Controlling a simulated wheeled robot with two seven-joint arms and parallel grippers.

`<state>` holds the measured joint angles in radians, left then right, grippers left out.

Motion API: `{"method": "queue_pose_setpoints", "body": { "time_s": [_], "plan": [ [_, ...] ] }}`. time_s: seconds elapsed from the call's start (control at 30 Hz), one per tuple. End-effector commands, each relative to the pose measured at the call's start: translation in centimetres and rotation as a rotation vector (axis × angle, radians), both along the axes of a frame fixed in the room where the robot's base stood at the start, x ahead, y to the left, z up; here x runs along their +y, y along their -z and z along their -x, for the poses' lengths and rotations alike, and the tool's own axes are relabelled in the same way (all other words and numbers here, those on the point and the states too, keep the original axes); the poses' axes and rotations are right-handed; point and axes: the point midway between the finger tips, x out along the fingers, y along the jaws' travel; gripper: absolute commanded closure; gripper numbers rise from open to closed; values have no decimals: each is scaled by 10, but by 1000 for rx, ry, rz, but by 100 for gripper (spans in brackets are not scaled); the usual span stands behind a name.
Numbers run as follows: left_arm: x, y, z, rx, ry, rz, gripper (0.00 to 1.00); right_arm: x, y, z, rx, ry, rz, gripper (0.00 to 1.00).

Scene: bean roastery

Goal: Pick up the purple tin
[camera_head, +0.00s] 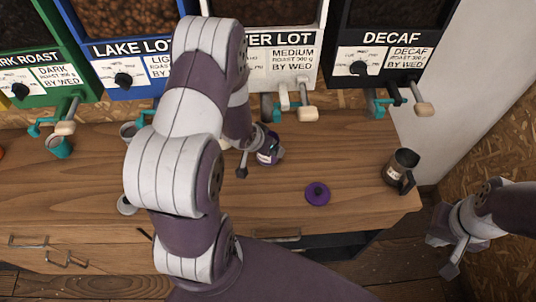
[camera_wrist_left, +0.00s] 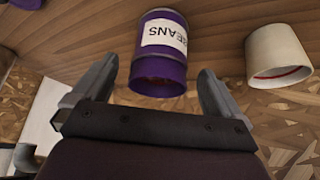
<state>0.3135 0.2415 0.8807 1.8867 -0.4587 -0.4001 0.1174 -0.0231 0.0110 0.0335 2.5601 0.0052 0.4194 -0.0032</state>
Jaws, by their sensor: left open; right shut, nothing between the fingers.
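The purple tin (camera_head: 266,157) stands on the wooden counter below the medium roast dispenser, partly hidden by my left gripper (camera_head: 260,156) in the head view. In the left wrist view the tin (camera_wrist_left: 160,70) has a white label reading BEANS, upside down, and its open end faces the camera. My left gripper (camera_wrist_left: 157,78) is open, with one finger on either side of the tin and gaps on both sides. My right gripper (camera_head: 449,262) is shut and empty, off the counter's right end.
A purple lid (camera_head: 317,193) lies on the counter to the right of the tin. A dark mug (camera_head: 400,168) stands near the right end. Dispenser handles (camera_head: 307,113) hang over the back edge. A teal cup (camera_head: 59,146) is at left. A cream cylindrical object (camera_wrist_left: 277,55) is beside the tin.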

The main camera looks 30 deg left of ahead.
Motion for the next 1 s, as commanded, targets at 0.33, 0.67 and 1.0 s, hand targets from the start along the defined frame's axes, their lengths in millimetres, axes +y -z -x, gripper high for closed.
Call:
{"method": "queue_pose_setpoints", "body": {
  "time_s": [0.33, 0.67, 1.0],
  "plan": [
    [-1, 45, -24, 1, -1, 0, 0, 0, 42, 0, 0, 0, 0, 100],
    [-1, 41, -24, 1, -1, 0, 55, 0, 38, 0, -1, 0, 0, 100],
    [-1, 40, -25, 0, 0, 0, 67, 0, 37, 0, 0, 0, 0, 100]
  ]
}}
